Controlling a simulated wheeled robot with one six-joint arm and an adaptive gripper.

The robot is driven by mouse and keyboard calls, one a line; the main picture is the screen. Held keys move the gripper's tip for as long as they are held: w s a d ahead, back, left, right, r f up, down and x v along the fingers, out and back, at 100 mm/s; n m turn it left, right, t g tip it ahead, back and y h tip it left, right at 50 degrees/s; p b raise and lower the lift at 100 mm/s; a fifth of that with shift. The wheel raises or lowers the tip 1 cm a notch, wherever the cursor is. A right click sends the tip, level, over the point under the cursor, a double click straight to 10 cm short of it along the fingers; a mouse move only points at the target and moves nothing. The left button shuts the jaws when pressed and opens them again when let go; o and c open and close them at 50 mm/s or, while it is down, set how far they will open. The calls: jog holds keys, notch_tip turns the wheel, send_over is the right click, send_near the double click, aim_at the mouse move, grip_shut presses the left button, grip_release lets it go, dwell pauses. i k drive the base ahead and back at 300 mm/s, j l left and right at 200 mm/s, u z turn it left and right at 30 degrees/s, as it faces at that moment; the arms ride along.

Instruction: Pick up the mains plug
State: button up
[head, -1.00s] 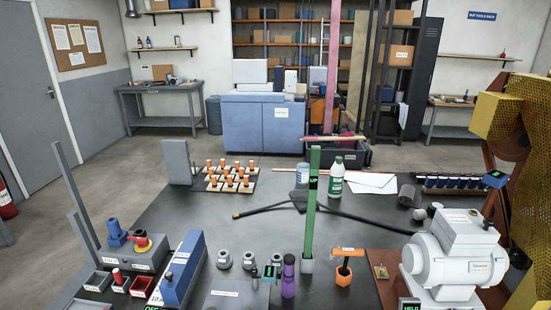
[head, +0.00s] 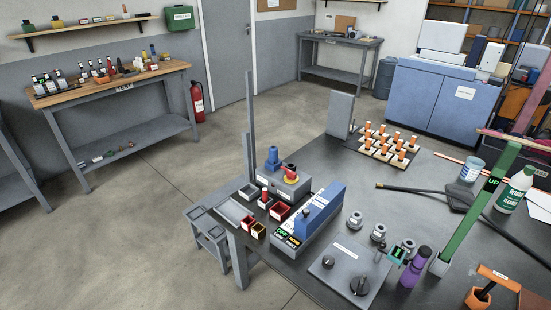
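I cannot tell whether the blue fitting is seated in a socket or only resting there. My gripper is not in view.
Small red and grey bins (head: 279,210) and a blue bar-shaped unit (head: 320,210) stand close by the box. A tall grey post (head: 250,110) rises behind it. Floor is clear to the left, up to a wooden workbench (head: 110,86).

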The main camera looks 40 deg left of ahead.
aim_at(273, 153)
jog(key=j, duration=1.25)
jog(key=k+j, duration=0.15)
jog(key=j, duration=1.1)
jog(key=i+j+z, duration=0.05)
